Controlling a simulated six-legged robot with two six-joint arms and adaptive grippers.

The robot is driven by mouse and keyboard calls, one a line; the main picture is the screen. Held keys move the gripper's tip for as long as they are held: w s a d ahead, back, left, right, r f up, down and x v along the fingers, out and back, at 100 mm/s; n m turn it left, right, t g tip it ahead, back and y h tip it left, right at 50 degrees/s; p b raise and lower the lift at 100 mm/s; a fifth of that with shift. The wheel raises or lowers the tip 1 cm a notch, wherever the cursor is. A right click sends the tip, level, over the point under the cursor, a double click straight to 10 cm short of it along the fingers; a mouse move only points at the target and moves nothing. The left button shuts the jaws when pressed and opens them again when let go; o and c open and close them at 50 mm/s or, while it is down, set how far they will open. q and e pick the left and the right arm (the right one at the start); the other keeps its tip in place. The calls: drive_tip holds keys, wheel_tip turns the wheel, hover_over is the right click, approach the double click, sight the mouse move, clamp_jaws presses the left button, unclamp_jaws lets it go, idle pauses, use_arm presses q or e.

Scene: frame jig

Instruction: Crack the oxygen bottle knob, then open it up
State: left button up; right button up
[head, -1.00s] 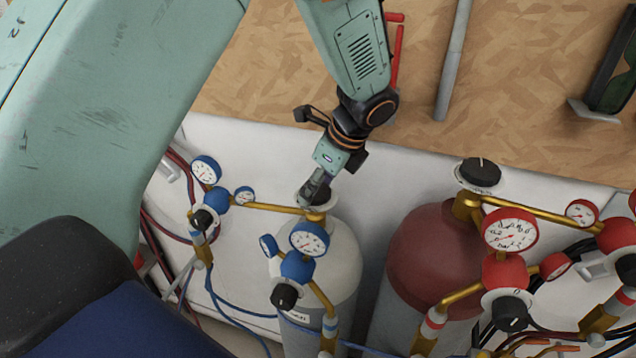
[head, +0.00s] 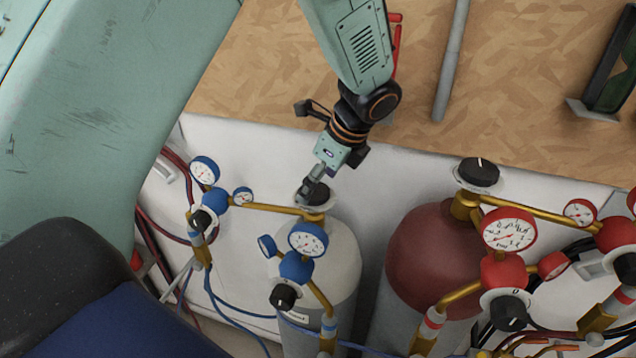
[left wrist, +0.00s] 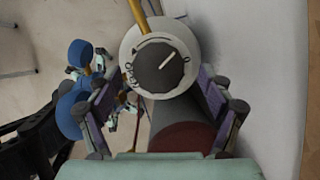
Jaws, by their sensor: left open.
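The black knob (head: 316,196) sits on a white dial on top of the pale grey bottle (head: 335,255) with blue gauges, and I take this as the oxygen bottle. In the left wrist view the knob (left wrist: 163,67) faces the camera, its white pointer line slanting to the upper right. My left gripper (head: 312,188) is at the knob from above and partly covers it in the head view. In the left wrist view its fingers (left wrist: 163,105) are spread, one on each side of the knob, with nothing clamped. I cannot tell whether either finger touches it. My right gripper is not in view.
A dark red bottle (head: 430,255) with its own black knob (head: 479,172) and red gauges (head: 509,230) stands to the right. Brass pipes, blue gauges (head: 308,240) and hoses crowd the left and front. A white wall panel (head: 400,170) is close behind.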

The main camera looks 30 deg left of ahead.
use_arm(q)
drive_tip(key=v, duration=1.1)
drive_tip(key=shift+s+d+r, duration=0.1)
drive_tip(key=shift+s+d, duration=0.05)
drive_tip(key=shift+d, duration=0.05)
drive_tip(key=x, duration=1.2)
drive_tip(key=shift+a, duration=0.15)
